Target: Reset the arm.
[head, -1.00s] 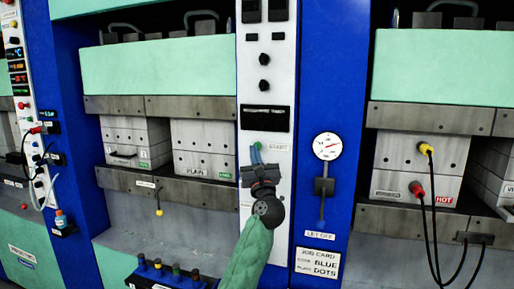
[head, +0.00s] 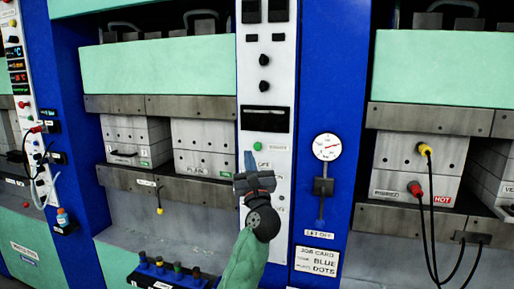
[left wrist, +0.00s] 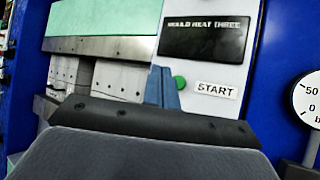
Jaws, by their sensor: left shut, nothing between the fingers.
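My left gripper (head: 249,160) is in front of the white control panel (head: 265,80) between the two presses, with its blue fingers pointing up. The fingers are shut with nothing between them. In the left wrist view the gripper (left wrist: 162,86) shows just left of the green button (left wrist: 180,82), beside the START label (left wrist: 216,90). The green button also shows in the head view (head: 258,146), above and right of the fingertips. I cannot tell how far the fingers are from the panel. My right gripper is in neither view.
A dark display (left wrist: 205,36) reads "MOULD HEAT THREE". A gauge (head: 327,147) and a lever (head: 323,187) are on the blue post to the right. Several coloured knobs (head: 177,269) stand at the lower left.

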